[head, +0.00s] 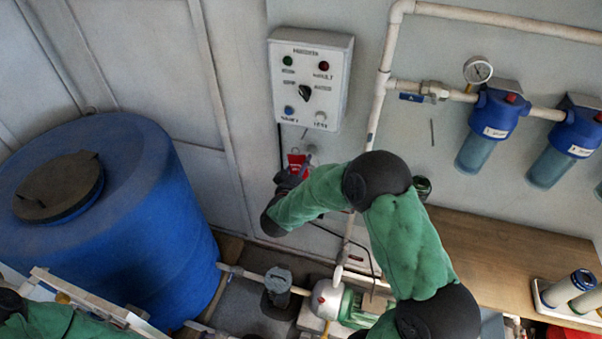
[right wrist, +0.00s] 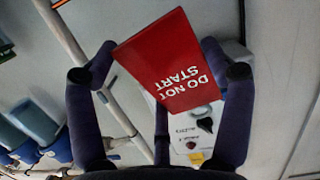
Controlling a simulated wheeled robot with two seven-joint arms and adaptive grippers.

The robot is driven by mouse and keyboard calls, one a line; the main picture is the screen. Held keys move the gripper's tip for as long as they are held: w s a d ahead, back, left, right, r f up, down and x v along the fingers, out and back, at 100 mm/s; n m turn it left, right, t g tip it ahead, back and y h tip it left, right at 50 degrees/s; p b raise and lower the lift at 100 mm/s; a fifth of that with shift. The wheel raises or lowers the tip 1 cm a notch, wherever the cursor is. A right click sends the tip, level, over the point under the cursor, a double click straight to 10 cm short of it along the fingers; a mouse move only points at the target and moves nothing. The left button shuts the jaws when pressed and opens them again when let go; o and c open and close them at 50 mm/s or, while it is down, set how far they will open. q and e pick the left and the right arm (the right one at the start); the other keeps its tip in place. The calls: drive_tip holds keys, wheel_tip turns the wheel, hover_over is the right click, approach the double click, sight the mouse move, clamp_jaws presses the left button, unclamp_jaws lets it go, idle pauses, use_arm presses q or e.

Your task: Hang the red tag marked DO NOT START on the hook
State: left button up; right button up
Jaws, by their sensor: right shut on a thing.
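The red tag (head: 296,161), seen small in the head view, is just below the grey control box on the wall. In the right wrist view the red tag (right wrist: 165,62) fills the space between the fingers, tilted, with DO NOT START appearing upside down. My right gripper (head: 297,172) is shut on it. A small thin fitting (head: 304,133) shows on the wall just above the tag; whether it is the hook I cannot tell. A thin dark peg (head: 432,132) also stands on the wall to the right. My left gripper is out of view.
The control box (head: 310,80) has lamps and a knob. A white pipe (head: 379,105) runs down the wall beside it. Blue filter housings (head: 495,125) hang at right above a wooden bench (head: 510,252). A blue tank (head: 110,220) stands at left; a pump (head: 330,300) is below.

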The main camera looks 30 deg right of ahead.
drive_tip(key=b+x, duration=0.3)
drive_tip(key=x, duration=0.6)
drive_tip(key=shift+r, duration=0.2)
idle(0.8)
drive_tip(key=shift+w, duration=0.1)
idle(0.5)
drive_tip(key=o, duration=0.9)
drive_tip(key=shift+c, duration=0.2)
